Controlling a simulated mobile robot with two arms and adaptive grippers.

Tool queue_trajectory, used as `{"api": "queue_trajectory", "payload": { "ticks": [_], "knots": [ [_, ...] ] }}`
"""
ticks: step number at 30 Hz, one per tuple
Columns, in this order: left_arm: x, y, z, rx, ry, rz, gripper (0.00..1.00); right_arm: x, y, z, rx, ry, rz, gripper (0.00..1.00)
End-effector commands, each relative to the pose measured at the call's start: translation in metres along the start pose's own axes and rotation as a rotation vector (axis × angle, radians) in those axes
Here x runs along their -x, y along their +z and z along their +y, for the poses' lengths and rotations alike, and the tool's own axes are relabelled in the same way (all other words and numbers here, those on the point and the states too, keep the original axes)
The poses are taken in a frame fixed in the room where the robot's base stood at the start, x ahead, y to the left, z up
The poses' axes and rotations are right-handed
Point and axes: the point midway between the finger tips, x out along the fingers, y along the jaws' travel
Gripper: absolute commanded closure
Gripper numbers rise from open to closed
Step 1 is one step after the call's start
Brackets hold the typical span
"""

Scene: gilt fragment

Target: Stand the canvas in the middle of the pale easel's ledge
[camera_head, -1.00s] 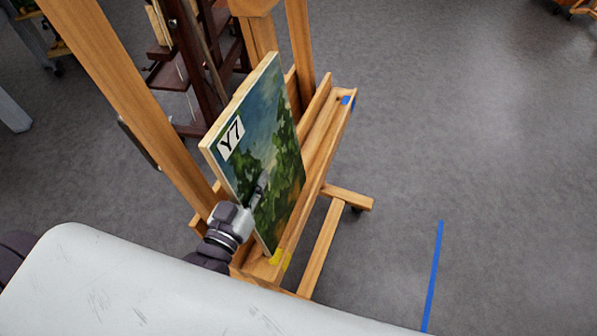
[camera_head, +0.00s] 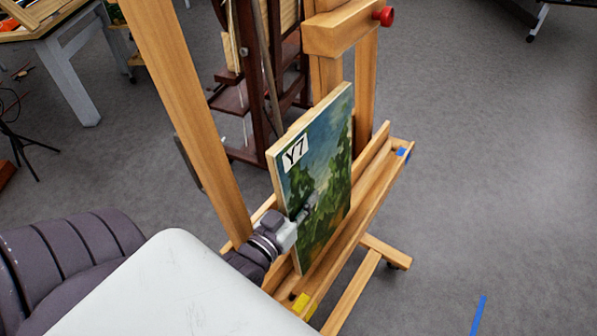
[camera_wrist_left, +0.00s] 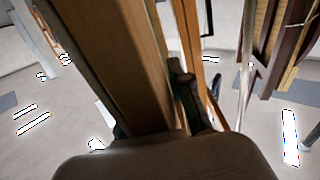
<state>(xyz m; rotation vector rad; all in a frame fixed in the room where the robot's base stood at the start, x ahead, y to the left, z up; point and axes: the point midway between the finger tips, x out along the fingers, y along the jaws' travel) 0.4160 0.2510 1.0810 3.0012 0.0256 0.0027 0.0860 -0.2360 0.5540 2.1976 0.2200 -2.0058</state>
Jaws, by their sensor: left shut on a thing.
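The canvas (camera_head: 318,180) is a landscape painting with a white "Y7" label at its upper left. It stands upright, leaning slightly, over the ledge (camera_head: 362,216) of the pale wooden easel (camera_head: 190,120). My left gripper (camera_head: 304,209) is shut on the canvas's near side edge, low down, with one finger across the painted face. The canvas's lower near corner is a short way in from the yellow mark (camera_head: 301,303); the blue mark (camera_head: 403,152) is at the far end. I cannot tell whether its bottom edge touches the ledge. My right gripper is out of view.
A dark wooden easel (camera_head: 240,100) stands behind the pale one. A grey-legged table (camera_head: 72,80) is at the upper left. The pale easel's post (camera_wrist_left: 100,60) is close in the left wrist view. The floor on the right is clear, with a blue tape strip (camera_head: 478,315).

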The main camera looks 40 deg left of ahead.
Motion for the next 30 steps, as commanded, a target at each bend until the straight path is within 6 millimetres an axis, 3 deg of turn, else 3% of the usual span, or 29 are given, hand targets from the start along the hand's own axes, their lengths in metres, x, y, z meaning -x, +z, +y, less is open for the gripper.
{"api": "queue_trajectory", "payload": {
  "ticks": [30],
  "knots": [
    [-0.08, -0.002, 0.0, 0.001, 0.0, 0.008, 1.0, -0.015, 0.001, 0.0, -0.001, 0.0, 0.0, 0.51]
  ]
}}
